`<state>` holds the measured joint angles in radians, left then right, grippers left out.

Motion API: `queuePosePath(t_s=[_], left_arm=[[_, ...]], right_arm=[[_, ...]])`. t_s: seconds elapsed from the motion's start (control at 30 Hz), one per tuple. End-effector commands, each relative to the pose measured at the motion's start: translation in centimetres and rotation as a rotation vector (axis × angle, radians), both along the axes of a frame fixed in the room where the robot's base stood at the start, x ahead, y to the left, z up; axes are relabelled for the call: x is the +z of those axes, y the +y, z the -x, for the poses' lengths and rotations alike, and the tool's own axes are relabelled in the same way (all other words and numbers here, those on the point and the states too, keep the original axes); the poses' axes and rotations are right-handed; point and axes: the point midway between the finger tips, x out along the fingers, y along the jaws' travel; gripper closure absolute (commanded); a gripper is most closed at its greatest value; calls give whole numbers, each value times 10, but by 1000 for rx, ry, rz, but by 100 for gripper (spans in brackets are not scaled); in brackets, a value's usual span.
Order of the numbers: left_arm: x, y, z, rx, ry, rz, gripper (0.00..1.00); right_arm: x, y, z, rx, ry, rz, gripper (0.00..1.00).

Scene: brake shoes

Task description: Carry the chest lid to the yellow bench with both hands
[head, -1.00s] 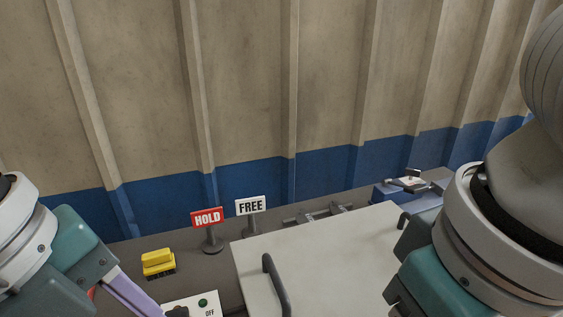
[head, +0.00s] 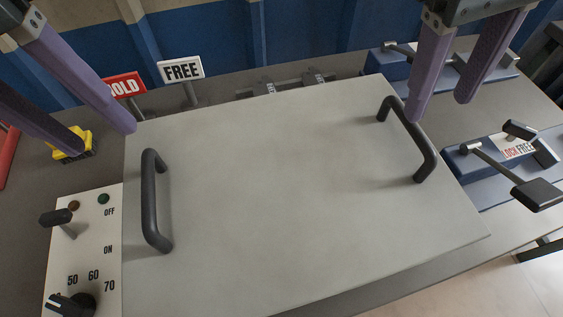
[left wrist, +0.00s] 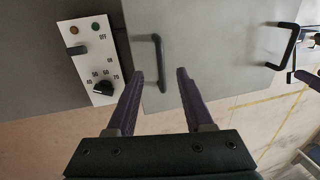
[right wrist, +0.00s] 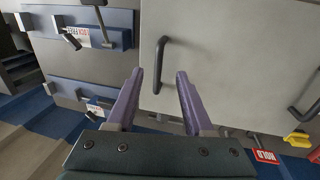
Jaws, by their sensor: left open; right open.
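The chest lid (head: 270,190) is a flat grey panel with two dark bar handles, lying on the bench-like surface. Its left handle (head: 150,205) and right handle (head: 408,140) stand up from it. My left gripper (head: 108,142) is open at the lid's far left corner, apart from the left handle; in the left wrist view that handle (left wrist: 158,62) lies beyond the fingertips. My right gripper (head: 440,110) is open near the right handle, which shows beyond the fingertips in the right wrist view (right wrist: 158,65). Neither gripper holds anything. I cannot make out a yellow bench.
A control panel (head: 85,240) with switch and dial sits left of the lid. HOLD (head: 122,86) and FREE (head: 181,70) signs and a yellow brush (head: 72,145) stand behind. Blue lever clamps (head: 485,165) lie right. Open floor (head: 505,280) shows at the lower right.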

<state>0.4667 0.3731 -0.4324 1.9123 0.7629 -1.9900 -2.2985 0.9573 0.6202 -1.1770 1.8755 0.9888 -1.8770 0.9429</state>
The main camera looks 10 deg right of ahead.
Motion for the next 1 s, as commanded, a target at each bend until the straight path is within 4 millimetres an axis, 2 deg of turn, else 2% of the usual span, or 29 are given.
queuePosePath(t_s=[0.3,0.5,0.7,0.97,1.0], left_arm=[[-53,-10,1,2,10,-1,48],[-79,-16,-1,3,8,0,48],[-90,-18,-2,2,2,-1,48],[-91,-18,-2,1,2,-2,48],[-91,-18,-2,2,3,-2,52]], right_arm=[[-52,-11,-1,-1,3,2,48],[-79,-16,-2,-1,1,2,48],[-90,-18,-2,1,0,0,48],[-90,-18,-3,1,-1,0,48],[-90,-18,-3,1,-1,0,51]])
